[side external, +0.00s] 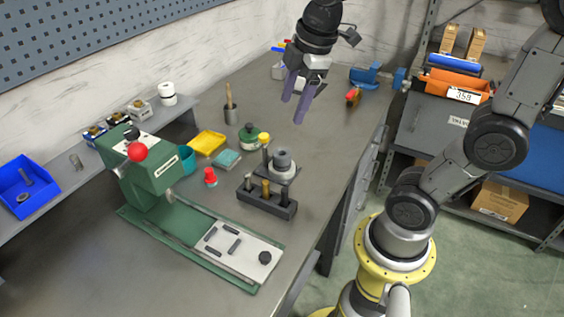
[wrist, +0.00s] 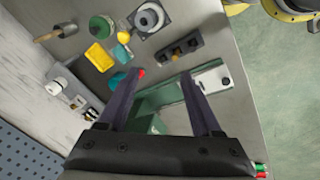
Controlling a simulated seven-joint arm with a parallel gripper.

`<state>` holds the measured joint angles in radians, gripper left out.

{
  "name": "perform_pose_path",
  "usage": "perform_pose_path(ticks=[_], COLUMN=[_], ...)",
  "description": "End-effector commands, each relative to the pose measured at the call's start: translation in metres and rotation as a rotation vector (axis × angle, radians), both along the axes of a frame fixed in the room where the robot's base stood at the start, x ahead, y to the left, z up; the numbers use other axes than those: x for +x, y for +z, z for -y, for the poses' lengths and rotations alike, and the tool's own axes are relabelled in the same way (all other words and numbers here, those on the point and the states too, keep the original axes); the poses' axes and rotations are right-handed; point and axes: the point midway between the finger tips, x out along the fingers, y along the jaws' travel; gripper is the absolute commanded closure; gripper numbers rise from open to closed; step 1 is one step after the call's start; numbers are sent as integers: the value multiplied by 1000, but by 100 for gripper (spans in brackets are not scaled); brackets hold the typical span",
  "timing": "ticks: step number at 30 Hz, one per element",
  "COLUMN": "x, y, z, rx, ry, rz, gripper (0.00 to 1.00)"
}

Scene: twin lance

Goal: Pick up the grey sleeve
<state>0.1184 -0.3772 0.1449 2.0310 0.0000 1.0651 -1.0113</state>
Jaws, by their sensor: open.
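My gripper (side external: 293,108) is open and empty, high above the back part of the bench, with its two dark purple fingers pointing down. In the wrist view its fingers (wrist: 160,74) are spread apart with nothing between them. I cannot tell for sure which of these is the grey sleeve.
A black block with several pegs (side external: 267,206) stands just in front of the stepped cylinder. A green press (side external: 155,175) with a red knob is at the left. A yellow tray (side external: 208,142), a red piece (side external: 210,178) and a wooden-handled tool in a cup (side external: 230,115) stand nearby.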

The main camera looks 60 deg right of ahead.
Motion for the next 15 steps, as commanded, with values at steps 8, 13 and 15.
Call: perform_pose_path(ticks=[8, 13, 15], x=[66, 71, 70], y=[-50, -74, -81], z=[49, 63, 66], rx=[2, 25, 29], ry=[78, 43, 35], rz=[-209, -272, -281], gripper=[34, 34, 34])
